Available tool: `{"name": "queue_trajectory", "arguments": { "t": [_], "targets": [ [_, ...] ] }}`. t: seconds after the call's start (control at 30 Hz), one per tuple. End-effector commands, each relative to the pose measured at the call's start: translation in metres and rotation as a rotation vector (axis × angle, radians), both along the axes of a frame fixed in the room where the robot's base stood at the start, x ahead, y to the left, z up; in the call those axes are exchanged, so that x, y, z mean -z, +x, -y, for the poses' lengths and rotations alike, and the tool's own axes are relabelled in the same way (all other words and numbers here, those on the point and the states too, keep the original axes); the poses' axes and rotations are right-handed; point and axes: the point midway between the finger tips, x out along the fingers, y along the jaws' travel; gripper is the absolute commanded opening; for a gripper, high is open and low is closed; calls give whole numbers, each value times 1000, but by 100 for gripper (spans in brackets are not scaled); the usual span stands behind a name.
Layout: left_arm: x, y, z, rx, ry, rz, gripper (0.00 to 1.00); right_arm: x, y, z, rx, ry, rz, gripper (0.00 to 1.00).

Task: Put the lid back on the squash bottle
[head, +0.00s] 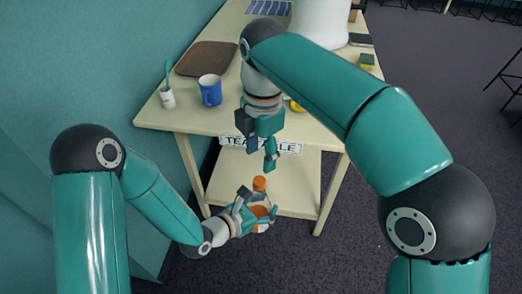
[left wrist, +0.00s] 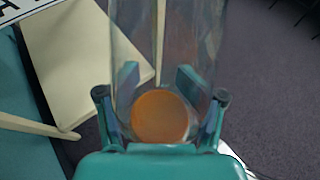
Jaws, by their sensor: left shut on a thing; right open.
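My left gripper (head: 257,207) is shut on the clear squash bottle (head: 261,213), in front of the table's lower shelf. In the left wrist view the see-through bottle (left wrist: 160,45) stands between the fingers (left wrist: 160,110), with a round orange patch low in it, probably squash. The orange lid (head: 259,184) shows at the top of the bottle in the head view. It looks in line with the bottle; I cannot tell whether it is seated. My right gripper (head: 262,150) is open and empty just above the lid, fingers pointing down.
The table (head: 180,115) holds a brown tray (head: 205,59), a blue mug (head: 210,91), a white cup (head: 167,98) with a teal stick, and a sponge (head: 367,61). A TEA TABLE sign (head: 287,149) hangs on the front edge.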

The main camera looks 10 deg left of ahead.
Motion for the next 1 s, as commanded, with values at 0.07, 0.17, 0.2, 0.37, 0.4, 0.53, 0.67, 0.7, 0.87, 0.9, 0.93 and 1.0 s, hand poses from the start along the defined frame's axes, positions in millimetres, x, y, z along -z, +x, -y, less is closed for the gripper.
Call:
{"name": "queue_trajectory", "arguments": {
  "t": [0.07, 0.17, 0.2, 0.37, 0.4, 0.53, 0.67, 0.7, 0.87, 0.9, 0.93, 1.0],
  "targets": [
    [0, 0, 0, 0, -1, 1, 0, -1, 0, 0, -12, 0, 0, 52],
    [0, 0, 0, 0, -1, 1, 0, -1, 0, 0, -11, 0, 0, 52],
    [0, 0, 0, 0, -1, 1, 0, -1, 0, 0, -11, 0, 0, 52],
    [0, 0, 0, 0, -1, 1, 0, 1, 0, 0, -9, 0, -1, 52],
    [0, 0, 0, 0, -1, 1, 0, 2, 0, 0, -9, 0, -1, 52],
    [0, 0, 0, 0, 0, 1, 0, 13, -1, 0, -9, -1, -1, 52],
    [0, 0, 0, 0, -1, 1, 0, 30, -2, 0, -8, -1, -3, 52],
    [0, 0, 0, 0, -1, 1, 0, 37, -2, 0, -7, -2, -4, 52],
    [0, 0, 0, 0, -1, 1, 0, 60, -3, -1, -7, -2, -2, 52],
    [0, 0, 0, 0, -1, 1, 0, 65, -3, -1, -7, -2, -3, 52],
    [0, 0, 0, 0, -1, 1, 0, 68, -3, -1, -7, -2, -2, 52],
    [0, 0, 0, 0, -1, 1, 0, 74, -4, -1, -8, -2, -2, 52]
  ]
}}
